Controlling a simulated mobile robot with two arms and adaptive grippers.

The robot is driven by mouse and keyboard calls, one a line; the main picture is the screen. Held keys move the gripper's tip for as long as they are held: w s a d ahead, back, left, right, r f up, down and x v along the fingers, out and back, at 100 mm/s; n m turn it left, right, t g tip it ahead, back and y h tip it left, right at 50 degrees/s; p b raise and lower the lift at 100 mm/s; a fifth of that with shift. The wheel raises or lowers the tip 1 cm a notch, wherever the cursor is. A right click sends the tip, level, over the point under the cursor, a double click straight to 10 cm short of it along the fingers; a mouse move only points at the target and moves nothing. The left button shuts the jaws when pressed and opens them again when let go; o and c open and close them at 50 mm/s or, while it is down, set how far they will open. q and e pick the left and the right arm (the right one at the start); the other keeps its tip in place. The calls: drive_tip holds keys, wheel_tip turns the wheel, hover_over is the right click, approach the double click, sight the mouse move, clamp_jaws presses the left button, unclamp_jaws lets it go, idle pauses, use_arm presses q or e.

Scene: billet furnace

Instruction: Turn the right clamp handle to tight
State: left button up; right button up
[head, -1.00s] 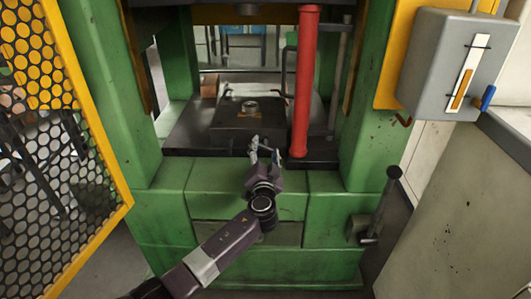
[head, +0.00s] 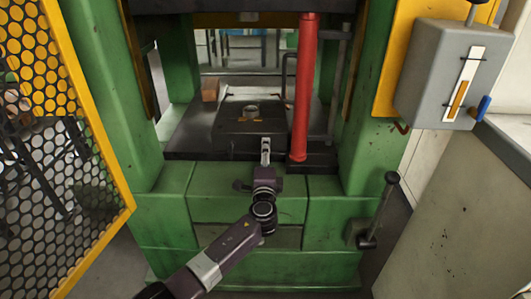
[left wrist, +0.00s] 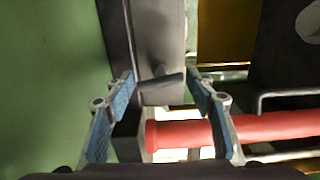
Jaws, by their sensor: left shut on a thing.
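My left gripper (head: 265,151) reaches up from below to the front edge of the press bed, just in front of the dark die block (head: 240,137). In the left wrist view, its two blue-padded fingers (left wrist: 160,82) stand on either side of a short dark bar, which I take to be the right clamp handle (left wrist: 158,83), and are shut on it. The handle lies crosswise between the fingertips, beside a long dark bar. In the head view the gripper hides the handle. My right gripper is not in view.
A red column (head: 305,90) stands close to the right of the gripper. A black lever (head: 380,210) is at the lower right of the green press frame (head: 160,215). A grey control box (head: 440,75) hangs at right. A yellow mesh guard (head: 65,110) stands at left.

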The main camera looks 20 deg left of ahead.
use_arm(q)
drive_tip(key=shift+w+r+m+p, duration=0.1)
drive_tip(key=shift+r+m+p, duration=0.15)
drive_tip(key=shift+m, duration=0.85)
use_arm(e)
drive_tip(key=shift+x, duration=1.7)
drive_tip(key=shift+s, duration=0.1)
use_arm(q)
drive_tip(key=o, duration=0.9)
drive_tip(key=shift+f, duration=0.1)
drive_tip(key=shift+f, duration=0.1)
drive_tip(key=shift+s+d, duration=0.15)
drive_tip(key=shift+s, duration=0.25)
drive_tip(key=v, duration=1.1)
drive_tip(key=shift+s, duration=0.1)
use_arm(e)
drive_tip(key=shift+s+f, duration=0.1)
